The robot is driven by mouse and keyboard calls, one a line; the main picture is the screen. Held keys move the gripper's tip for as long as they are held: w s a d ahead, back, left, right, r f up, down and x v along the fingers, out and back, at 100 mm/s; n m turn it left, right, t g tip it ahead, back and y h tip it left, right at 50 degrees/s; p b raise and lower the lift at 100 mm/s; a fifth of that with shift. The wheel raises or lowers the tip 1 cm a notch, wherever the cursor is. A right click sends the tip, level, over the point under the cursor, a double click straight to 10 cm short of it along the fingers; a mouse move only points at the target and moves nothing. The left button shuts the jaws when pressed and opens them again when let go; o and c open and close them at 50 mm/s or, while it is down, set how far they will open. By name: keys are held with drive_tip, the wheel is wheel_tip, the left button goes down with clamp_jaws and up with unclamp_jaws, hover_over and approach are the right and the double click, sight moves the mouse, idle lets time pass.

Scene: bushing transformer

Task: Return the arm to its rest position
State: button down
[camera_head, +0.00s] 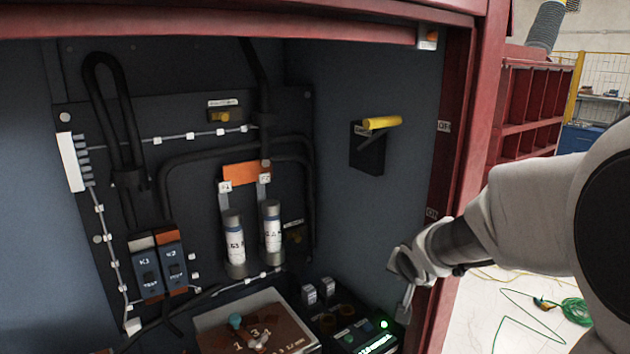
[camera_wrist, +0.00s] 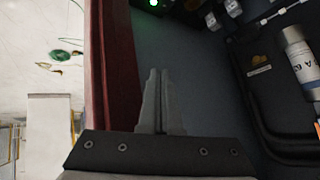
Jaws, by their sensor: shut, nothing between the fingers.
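My gripper (camera_head: 407,296) is at the right front edge of the open red cabinet (camera_head: 457,190) in the head view. My arm reaches in from the right of the picture. In the wrist view my gripper (camera_wrist: 158,75) shows its two fingers side by side, shut, with nothing between them. Past the fingertips are the cabinet's dark side wall (camera_wrist: 200,60) and its red post (camera_wrist: 118,60).
Inside are two grey cylinders (camera_head: 234,245), the K1 and K2 blocks (camera_head: 158,265), a yellow handle (camera_head: 382,123) on the side wall, a tray (camera_head: 205,325) and a green-lit panel (camera_head: 375,340). A green cable (camera_head: 575,312) lies on the open floor to the right.

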drive_tip(key=s+a+r+n+g+p, duration=0.1)
drive_tip(key=s+r, duration=0.3)
drive_tip(key=s, duration=0.5)
drive_tip(key=s+a+r+n+g+p, duration=0.1)
drive_tip(key=s+r+n+p, duration=0.1)
drive_tip(key=s, duration=0.7)
drive_tip(key=s+a+r+n+g+y+p, duration=0.1)
drive_tip(key=s+a+r+n+p, duration=0.1)
drive_tip(key=s+r, duration=0.4)
drive_tip(key=s, duration=0.3)
drive_tip(key=shift+n, duration=0.4)
drive_tip(key=shift+d, duration=0.15)
drive_tip(key=shift+d, duration=0.15)
